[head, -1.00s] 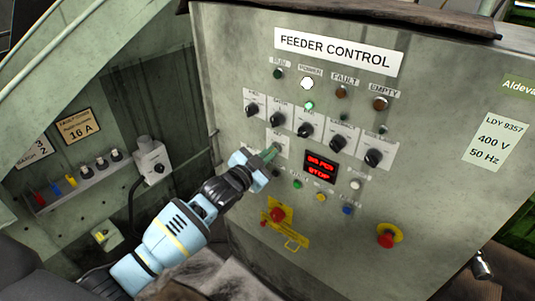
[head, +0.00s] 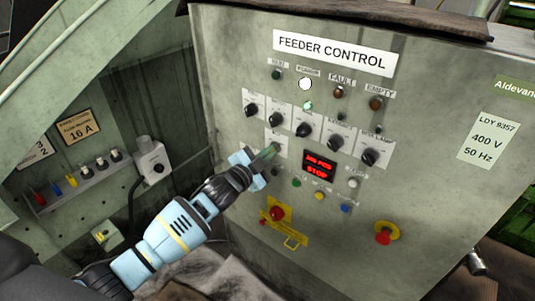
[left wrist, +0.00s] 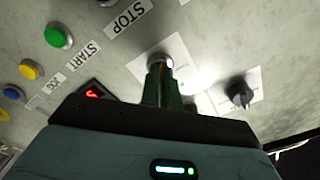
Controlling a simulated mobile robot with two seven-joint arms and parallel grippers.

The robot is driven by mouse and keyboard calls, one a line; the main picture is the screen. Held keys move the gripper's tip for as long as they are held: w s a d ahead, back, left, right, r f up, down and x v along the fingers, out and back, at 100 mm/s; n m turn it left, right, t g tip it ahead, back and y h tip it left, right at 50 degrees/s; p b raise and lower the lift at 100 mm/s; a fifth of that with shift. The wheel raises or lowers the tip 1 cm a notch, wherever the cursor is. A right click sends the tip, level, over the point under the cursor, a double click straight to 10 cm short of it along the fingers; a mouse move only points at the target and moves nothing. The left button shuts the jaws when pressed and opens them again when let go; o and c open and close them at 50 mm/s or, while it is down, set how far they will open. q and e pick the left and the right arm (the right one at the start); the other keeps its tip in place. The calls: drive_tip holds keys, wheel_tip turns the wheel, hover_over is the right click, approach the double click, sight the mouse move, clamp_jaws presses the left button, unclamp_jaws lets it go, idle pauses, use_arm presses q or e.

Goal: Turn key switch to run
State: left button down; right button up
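The key switch (head: 276,146) sits on a small white plate on the left part of the feeder control panel, below the row of black knobs. In the left wrist view its round metal collar (left wrist: 160,63) shows at the fingertips. My left gripper (head: 268,153) reaches it from the lower left. Its green fingers (left wrist: 160,84) are close together at the collar and look shut on the key, which they mostly hide. The red display (head: 319,165) reads STOP on its lower line. My right gripper is not in view.
Black selector knobs (head: 303,129) sit just above. Green (head: 297,183), yellow (head: 319,195) and blue (head: 345,208) buttons lie below. A red emergency stop (head: 383,236) is lower right; a red handle (head: 277,213) on a yellow plate is below the gripper. A grey box (head: 151,159) stands left.

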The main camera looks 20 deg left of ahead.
use_arm(q)
drive_tip(key=c, duration=1.6)
unclamp_jaws()
drive_tip(key=shift+c, duration=0.2)
drive_tip(key=v, duration=0.8)
drive_tip(key=shift+w, duration=0.1)
drive_tip(key=s+d+f+n+g+y, duration=0.25)
drive_tip(key=s+f+n+g, duration=0.4)
drive_tip(key=s+f, duration=1.65)
drive_tip(key=s+a+f+n+y, duration=0.1)
drive_tip(key=s+f+n, duration=0.1)
drive_tip(key=s, duration=0.5)
drive_tip(key=s+f+n+g, duration=0.1)
drive_tip(key=s+f+n, duration=0.1)
drive_tip(key=s, duration=0.5)
drive_tip(key=shift+a+n+y, duration=0.35)
drive_tip(key=shift+a, duration=0.05)
